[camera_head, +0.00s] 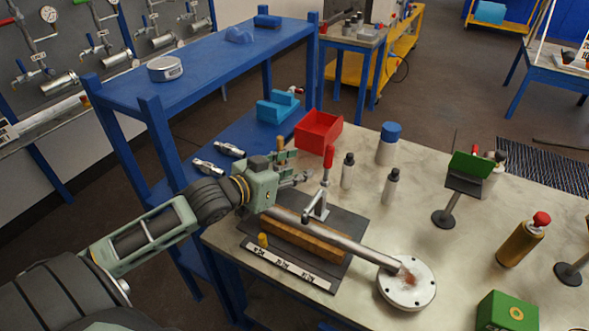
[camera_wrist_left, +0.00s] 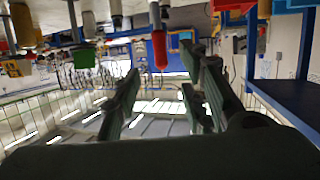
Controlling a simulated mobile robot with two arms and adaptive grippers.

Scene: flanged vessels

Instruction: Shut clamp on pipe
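The clamp (camera_head: 318,204) is a grey metal toggle clamp with a red handle (camera_head: 328,157) standing upright. It is on a dark plate beside the pipe (camera_head: 345,246). The pipe lies along a wooden block (camera_head: 305,236) and ends in a round flange (camera_head: 407,283). My left gripper (camera_head: 302,178) is open and empty, to the left of the clamp and apart from it. In the left wrist view, the red handle (camera_wrist_left: 159,48) shows upside down beyond the two spread fingers (camera_wrist_left: 160,85). The pipe's far-left end is partly hidden behind my left arm. My right gripper is not in view.
A red bin (camera_head: 318,130), two dark-capped bottles (camera_head: 347,171) and a blue-capped jar (camera_head: 388,144) stand behind the clamp. A green-topped stand (camera_head: 462,188) is to the right. A blue shelf (camera_head: 205,65) rises behind my left arm.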

